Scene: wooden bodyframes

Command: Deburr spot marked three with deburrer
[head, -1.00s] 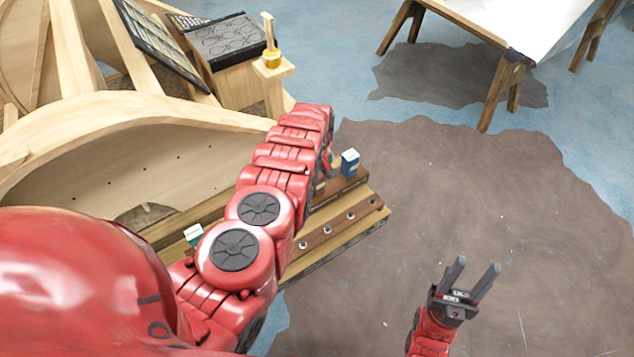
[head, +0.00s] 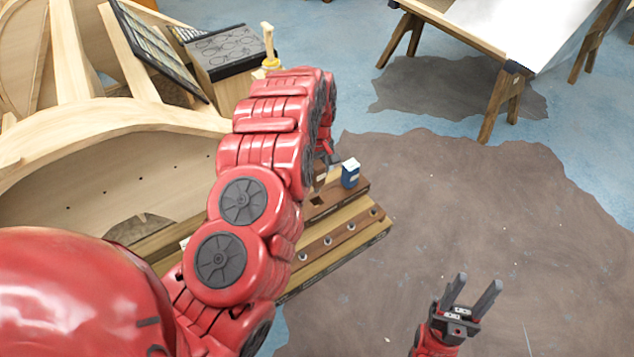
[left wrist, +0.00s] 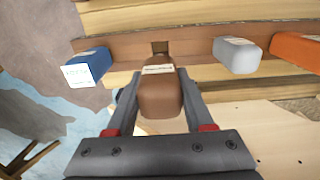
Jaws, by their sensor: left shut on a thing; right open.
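My left gripper (left wrist: 160,80) is shut on a brown block-shaped tool with a pale label (left wrist: 159,98), which may be the deburrer. In the left wrist view the tool is beside an empty square hole in a brown wooden rack (left wrist: 200,46); I cannot tell whether it touches the rack. In the head view my left forearm hides most of the gripper, which is above the rack's far end. My right gripper (head: 478,288) is open and empty over the floor at the lower right. I cannot make out the spot marked three.
A blue box (head: 350,173) stands on the rack; it also shows in the left wrist view (left wrist: 88,68), with a grey block (left wrist: 237,55) and an orange block (left wrist: 296,50). A wooden frame (head: 120,185) stands left. A trestle table (head: 450,20) stands back right. Floor around my right gripper is clear.

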